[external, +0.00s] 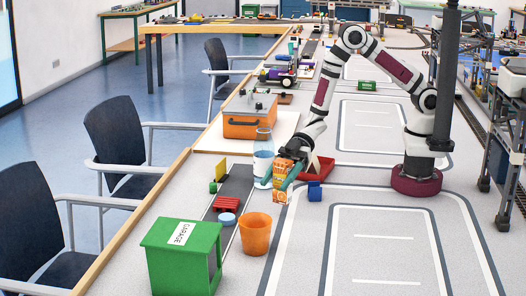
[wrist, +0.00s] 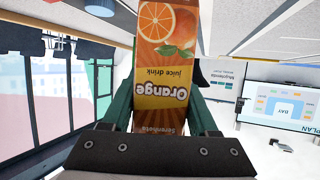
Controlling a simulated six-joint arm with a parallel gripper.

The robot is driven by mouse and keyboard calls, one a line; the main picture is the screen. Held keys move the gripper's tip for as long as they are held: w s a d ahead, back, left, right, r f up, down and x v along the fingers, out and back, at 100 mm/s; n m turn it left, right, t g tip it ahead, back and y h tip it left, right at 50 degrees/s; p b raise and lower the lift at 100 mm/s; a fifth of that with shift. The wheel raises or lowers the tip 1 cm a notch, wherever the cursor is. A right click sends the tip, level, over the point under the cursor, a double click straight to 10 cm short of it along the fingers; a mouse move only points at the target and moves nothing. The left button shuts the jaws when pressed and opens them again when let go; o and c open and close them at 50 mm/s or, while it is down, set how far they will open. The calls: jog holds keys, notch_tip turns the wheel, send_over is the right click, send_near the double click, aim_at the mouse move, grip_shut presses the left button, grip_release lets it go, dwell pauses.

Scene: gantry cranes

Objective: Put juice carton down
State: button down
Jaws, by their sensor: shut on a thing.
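The orange juice carton (external: 281,180) is held over the table just right of the dark belt strip in the external view. It looks roughly upright there, and I cannot tell whether its base touches the table. My gripper (external: 289,170) is shut on it, reaching in from the upper right. In the wrist view the carton (wrist: 166,65) stands between the two green fingers of my gripper (wrist: 165,108), its lettering upside down in the picture. Part of the carton is cut off by the top of that view.
A clear bottle (external: 263,160) stands close left. An orange cup (external: 255,234) and green garage box (external: 184,257) stand in front. The marked table at front right is clear.

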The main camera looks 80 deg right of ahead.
aim_at(279, 191)
notch_tip(279, 191, down, 4)
jog(key=shift+a+f, duration=0.1)
jog(key=shift+a, duration=0.05)
jog(key=shift+f, duration=0.15)
jog(key=shift+c, duration=0.8)
grip_release()
jog(key=shift+r, duration=0.25)
jog(key=v, duration=1.2)
jog(key=shift+f, duration=0.1)
